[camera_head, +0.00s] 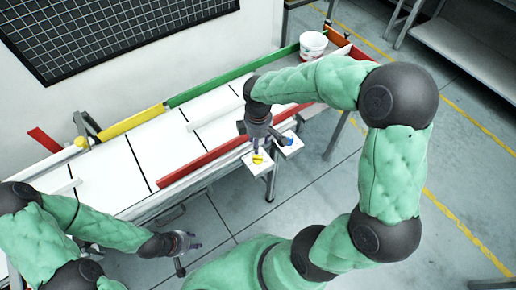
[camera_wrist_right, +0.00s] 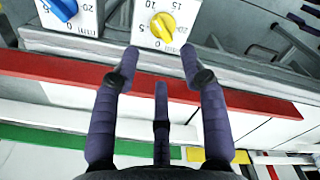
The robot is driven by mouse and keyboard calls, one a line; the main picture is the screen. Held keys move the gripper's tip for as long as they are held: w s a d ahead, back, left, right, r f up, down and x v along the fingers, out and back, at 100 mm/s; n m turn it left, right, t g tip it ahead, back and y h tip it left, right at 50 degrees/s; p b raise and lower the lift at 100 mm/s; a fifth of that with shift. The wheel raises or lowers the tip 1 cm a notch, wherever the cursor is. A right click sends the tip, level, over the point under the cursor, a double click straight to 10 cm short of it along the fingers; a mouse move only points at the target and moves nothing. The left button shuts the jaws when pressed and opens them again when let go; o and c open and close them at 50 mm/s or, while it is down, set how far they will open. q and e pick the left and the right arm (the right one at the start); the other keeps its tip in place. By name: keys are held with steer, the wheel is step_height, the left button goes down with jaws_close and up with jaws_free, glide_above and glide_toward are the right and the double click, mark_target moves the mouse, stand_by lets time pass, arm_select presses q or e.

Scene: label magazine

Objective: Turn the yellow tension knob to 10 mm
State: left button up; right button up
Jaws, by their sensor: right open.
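The yellow tension knob (camera_wrist_right: 162,26) sits on a white dial plate (camera_wrist_right: 151,42) with printed numbers, at the top of the right wrist view. Which number it points to is too small to tell. In the head view the yellow knob (camera_head: 257,158) is on a small white box at the table's front edge. My right gripper (camera_wrist_right: 157,62) is open and empty. Its fingertips are just short of the knob in the picture, one to each side, not closed on it. My left gripper (camera_head: 190,254) is open and empty, low at the front left, far from the knob.
A blue knob (camera_wrist_right: 62,8) on a second dial plate is beside the yellow one. A red rail (camera_head: 205,158) runs along the table's front edge and a green rail (camera_head: 210,88) along the back. A white bucket (camera_head: 312,46) stands at the far right end.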

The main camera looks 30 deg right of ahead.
steer(key=shift+r, duration=2.1)
